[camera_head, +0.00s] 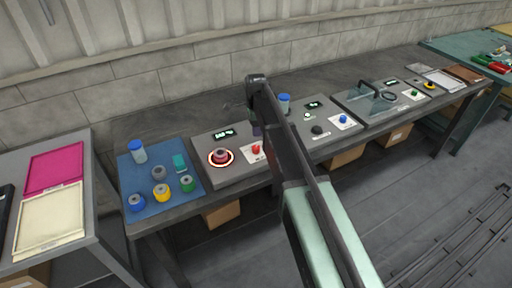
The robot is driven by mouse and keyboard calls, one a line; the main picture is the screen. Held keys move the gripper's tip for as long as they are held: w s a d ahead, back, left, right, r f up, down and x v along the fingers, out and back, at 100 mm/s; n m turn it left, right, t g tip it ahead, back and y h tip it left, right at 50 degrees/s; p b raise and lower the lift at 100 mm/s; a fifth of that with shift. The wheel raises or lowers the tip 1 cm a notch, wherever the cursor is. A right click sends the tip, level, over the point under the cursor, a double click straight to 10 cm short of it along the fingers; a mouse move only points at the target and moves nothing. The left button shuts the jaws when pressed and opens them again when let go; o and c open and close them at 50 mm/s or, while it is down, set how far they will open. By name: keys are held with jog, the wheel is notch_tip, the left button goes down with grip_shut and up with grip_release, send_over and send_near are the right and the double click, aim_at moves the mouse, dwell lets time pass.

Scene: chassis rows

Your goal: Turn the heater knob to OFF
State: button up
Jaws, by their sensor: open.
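The heater (200,172) is a grey box on the long bench, left of my arm. A red-orange ring glows on its top around a small grey-red vessel (221,154). Its small display (223,133) shows green marks too small to read. The red heater knob (257,148) sits on a white label plate at the heater's right side; its pointer and lettering are too small to read. My gripper (236,107) shows only as a small dark shape beside the arm's upper end, behind the heater and apart from the knob. It is open and seems empty; my arm hides part of it.
A blue mat (148,211) with several jars lies left of the heater. Right of my arm stand a second device (322,108) with a blue knob and a clear-covered unit (364,101). A side table (84,225) with pink and cream trays is at left. A wall runs behind.

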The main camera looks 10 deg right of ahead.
aim_at(256, 147)
notch_tip(256, 147, down, 11)
jog(key=b, duration=1.1)
jog(key=shift+r, duration=0.1)
jog(key=c, duration=0.9)
